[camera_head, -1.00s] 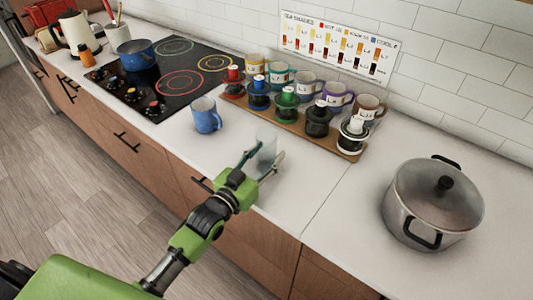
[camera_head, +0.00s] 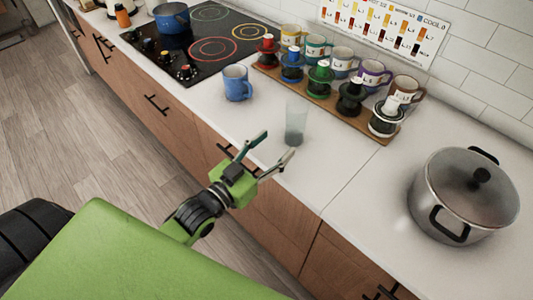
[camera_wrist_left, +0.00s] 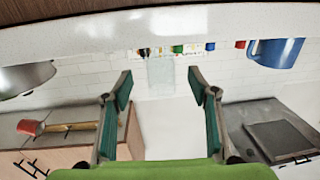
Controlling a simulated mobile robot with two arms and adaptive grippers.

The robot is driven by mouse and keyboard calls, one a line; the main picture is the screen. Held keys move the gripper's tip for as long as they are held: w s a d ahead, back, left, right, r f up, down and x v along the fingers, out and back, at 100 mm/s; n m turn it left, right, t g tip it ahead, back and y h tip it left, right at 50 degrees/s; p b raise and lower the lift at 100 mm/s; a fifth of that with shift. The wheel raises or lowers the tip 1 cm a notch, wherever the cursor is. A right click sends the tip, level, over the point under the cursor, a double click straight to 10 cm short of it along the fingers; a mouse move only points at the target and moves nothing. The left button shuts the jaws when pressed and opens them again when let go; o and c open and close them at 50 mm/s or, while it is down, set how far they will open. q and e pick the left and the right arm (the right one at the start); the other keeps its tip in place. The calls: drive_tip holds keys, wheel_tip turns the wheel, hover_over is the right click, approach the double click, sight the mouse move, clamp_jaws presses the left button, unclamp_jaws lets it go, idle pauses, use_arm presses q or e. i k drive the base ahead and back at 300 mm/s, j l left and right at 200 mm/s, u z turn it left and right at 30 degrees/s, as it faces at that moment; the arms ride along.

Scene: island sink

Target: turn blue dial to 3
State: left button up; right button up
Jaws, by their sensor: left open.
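A blue-topped black piece (camera_head: 291,68) stands in a row of similar coloured pieces on a wooden board. I cannot tell whether it is the blue dial; no number is readable on it. The cooktop's front edge has several small dark knobs (camera_head: 164,55), too small to read; one looks red-marked, none clearly blue. My left gripper (camera_head: 267,152) is open and empty over the counter's front edge, apart from the clear glass (camera_head: 296,122). In the left wrist view the glass (camera_wrist_left: 160,72) shows beyond and between the open fingers (camera_wrist_left: 160,88). My right gripper is out of view.
A blue mug (camera_head: 237,84) stands between cooktop and glass. Labelled mugs (camera_head: 342,63) line the back of the board (camera_head: 330,103). A lidded steel pot (camera_head: 465,200) is at right, a blue pan (camera_head: 171,18) on the cooktop (camera_head: 205,62). Counter around the glass is clear.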

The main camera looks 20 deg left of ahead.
sight(148, 42)
drive_tip(key=u, duration=1.25)
